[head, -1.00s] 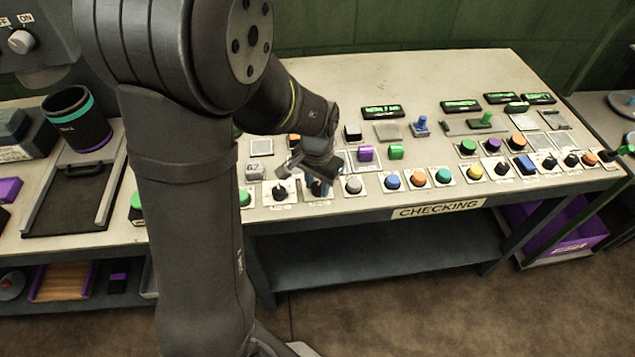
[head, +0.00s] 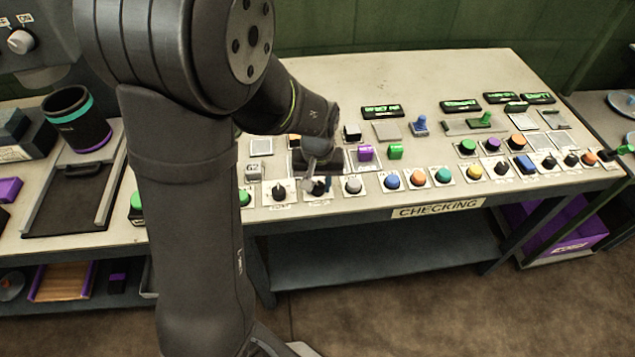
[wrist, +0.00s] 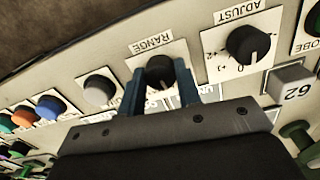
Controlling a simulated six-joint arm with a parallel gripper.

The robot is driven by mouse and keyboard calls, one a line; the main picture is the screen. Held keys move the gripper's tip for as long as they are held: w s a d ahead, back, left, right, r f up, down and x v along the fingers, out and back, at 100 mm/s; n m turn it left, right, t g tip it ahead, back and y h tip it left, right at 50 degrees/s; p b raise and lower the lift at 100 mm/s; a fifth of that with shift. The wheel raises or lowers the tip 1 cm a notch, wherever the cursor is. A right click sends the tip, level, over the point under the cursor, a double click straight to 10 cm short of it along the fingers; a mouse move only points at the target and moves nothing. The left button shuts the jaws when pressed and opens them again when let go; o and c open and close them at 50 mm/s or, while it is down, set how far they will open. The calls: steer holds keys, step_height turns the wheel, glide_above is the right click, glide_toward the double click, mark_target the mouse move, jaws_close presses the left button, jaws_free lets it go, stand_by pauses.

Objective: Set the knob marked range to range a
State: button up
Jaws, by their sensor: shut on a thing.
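The black knob marked RANGE (wrist: 159,72) sits on a white plate in the wrist view, with its label (wrist: 151,44) upside down above it. My gripper (wrist: 160,85) has its two blue fingers on either side of this knob and is shut on it. The knob's pointer and the markings near the fingers are partly hidden, so I cannot read its setting.
A black knob marked ADJUST (wrist: 246,43) is close beside it, and a grey round button (wrist: 98,90) is on the other side. More coloured buttons line the bench front (head: 440,210).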

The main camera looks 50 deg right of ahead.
mark_target(318, 186)
steer(key=shift+d+n, duration=0.1)
steer(key=shift+n, duration=2.2)
steer(key=o, duration=1)
steer(key=shift+r, duration=0.15)
step_height(318, 186, up, 17)
steer(key=shift+r, duration=0.1)
step_height(318, 186, down, 18)
steer(key=shift+r, duration=0.2)
